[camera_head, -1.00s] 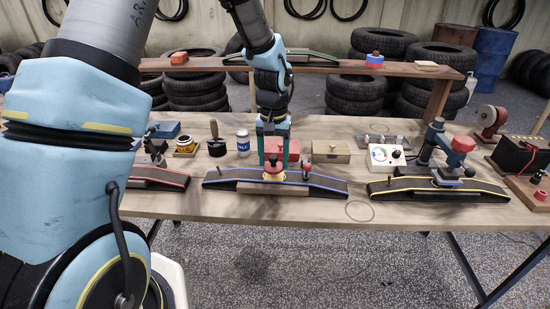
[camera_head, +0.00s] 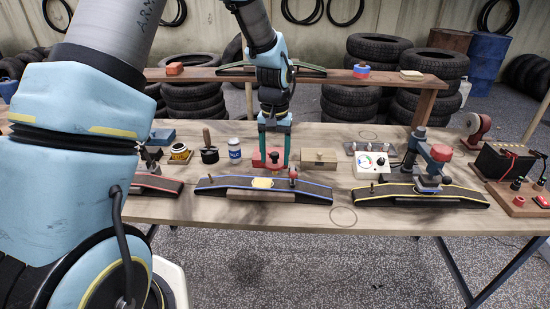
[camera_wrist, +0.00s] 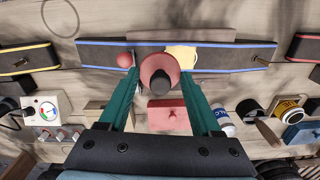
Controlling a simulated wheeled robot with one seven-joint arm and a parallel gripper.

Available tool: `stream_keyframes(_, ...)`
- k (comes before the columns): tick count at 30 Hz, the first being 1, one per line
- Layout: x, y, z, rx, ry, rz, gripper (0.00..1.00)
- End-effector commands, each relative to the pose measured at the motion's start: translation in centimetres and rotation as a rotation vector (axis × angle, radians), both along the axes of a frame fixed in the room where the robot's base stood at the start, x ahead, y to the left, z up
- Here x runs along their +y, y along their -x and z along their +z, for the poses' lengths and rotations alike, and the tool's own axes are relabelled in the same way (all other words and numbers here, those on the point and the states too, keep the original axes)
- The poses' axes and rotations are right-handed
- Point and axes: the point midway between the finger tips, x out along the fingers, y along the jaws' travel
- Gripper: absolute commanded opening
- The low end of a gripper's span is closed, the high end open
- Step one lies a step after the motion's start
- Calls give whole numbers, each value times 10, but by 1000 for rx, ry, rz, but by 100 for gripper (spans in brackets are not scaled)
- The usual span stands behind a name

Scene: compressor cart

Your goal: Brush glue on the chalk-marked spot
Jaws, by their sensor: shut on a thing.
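My gripper (camera_head: 273,160) is shut on a round red tool with a black knob (camera_wrist: 158,75), held between its fingertips. It hangs above and slightly behind the middle blue-edged strip (camera_head: 222,184). A pale yellow patch (camera_head: 262,183) lies on the strip and also shows in the wrist view (camera_wrist: 181,57), just beyond the tool. A chalk mark cannot be told from this patch. A small red knob (camera_head: 292,173) stands on the strip beside it. A black pot with a brown-handled brush (camera_head: 209,153) stands behind the strip, apart from my gripper.
A yellow-labelled can (camera_head: 180,153) and a white-and-blue jar (camera_head: 234,149) flank the pot. A red box (camera_wrist: 168,116) and a wooden box (camera_head: 320,160) stand behind the strip. A yellow-edged strip (camera_head: 370,193) with a clamp is at right. A drawn circle (camera_head: 343,217) marks clear tabletop.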

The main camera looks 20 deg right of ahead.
Motion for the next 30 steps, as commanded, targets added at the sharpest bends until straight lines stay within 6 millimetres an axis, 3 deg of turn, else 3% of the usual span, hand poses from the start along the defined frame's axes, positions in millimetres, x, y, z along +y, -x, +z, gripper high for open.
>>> stream_keyframes(12,0,-5,38,-1,1,0,13)
stream_keyframes(30,0,-5,37,-1,1,1,13)
